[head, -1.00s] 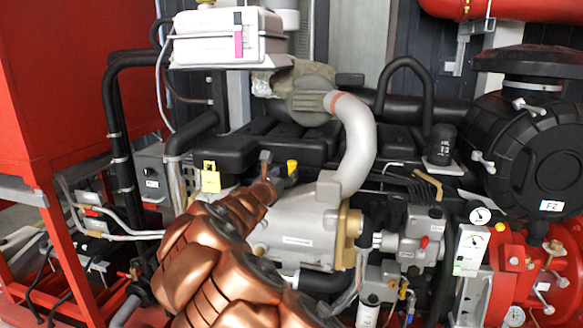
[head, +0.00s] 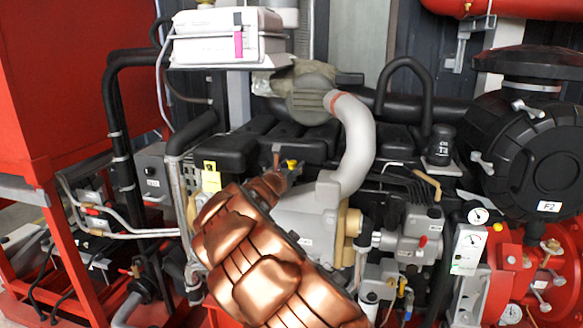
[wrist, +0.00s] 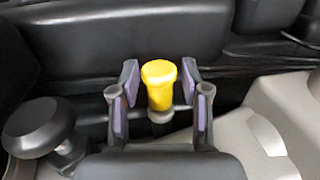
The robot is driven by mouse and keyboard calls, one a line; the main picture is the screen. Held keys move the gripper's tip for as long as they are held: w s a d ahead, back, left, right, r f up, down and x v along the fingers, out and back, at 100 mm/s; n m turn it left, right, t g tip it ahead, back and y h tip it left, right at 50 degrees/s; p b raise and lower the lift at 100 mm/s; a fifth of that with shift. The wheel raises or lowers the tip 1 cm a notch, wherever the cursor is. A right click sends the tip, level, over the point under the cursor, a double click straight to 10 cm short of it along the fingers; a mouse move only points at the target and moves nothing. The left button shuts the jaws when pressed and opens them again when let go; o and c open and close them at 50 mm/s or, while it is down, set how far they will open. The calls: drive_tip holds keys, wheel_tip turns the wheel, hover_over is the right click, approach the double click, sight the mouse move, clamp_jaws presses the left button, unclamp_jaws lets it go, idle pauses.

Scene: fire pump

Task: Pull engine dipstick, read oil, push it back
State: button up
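The yellow dipstick handle (wrist: 158,84) stands upright in the wrist view, seated on a small grey collar. My gripper (wrist: 157,100) is open around it, with one purple-padded finger on each side and a visible gap to the handle. In the head view a small part of the yellow handle (head: 291,163) shows beyond my copper-coloured arm. My gripper's fingertips (head: 279,163) are mostly hidden behind my arm there. The lower part of the dipstick is hidden.
A black knob (wrist: 38,127) stands left of my gripper. A black engine cover (wrist: 120,40) lies close behind the handle. A grey housing (wrist: 262,130) is on the right. In the head view a silver pipe (head: 354,145) rises right of the handle, and a yellow tag (head: 211,178) hangs left.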

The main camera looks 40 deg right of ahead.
clamp_jaws()
idle(0.3)
wheel_tip(320, 180, up, 9)
drive_tip(key=p, duration=0.5)
drive_tip(key=shift+p, duration=0.4)
drive_tip(key=shift+o, duration=1)
unclamp_jaws()
drive_tip(key=shift+a, duration=0.1)
